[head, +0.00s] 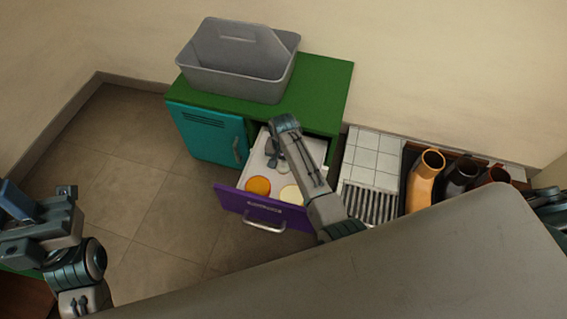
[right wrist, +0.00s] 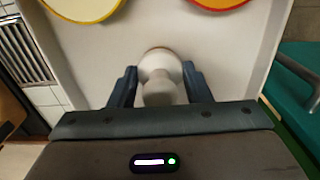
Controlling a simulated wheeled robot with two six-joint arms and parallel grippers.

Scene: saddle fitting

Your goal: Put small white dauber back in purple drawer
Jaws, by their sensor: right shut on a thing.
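The purple drawer (head: 235,203) is pulled out of the green cabinet, and its white inside shows. My right gripper (head: 275,160) reaches into the drawer area from above. In the right wrist view, its dark fingers (right wrist: 158,88) are shut on the small white dauber (right wrist: 160,66), which has a rounded body and a wider pale end. The dauber is over the white drawer floor (right wrist: 105,55); I cannot tell whether it touches it. In the head view it is mostly hidden by the gripper. My left gripper (head: 40,205) is at the far left, away from the cabinet, its jaws unclear.
An orange round tin (head: 258,186) and a cream one (head: 291,194) lie in the drawer's front. A grey caddy (head: 235,75) stands on the green cabinet top (head: 325,85). A teal door (head: 205,135) is left of the drawer. Boots (head: 425,180) stand at right.

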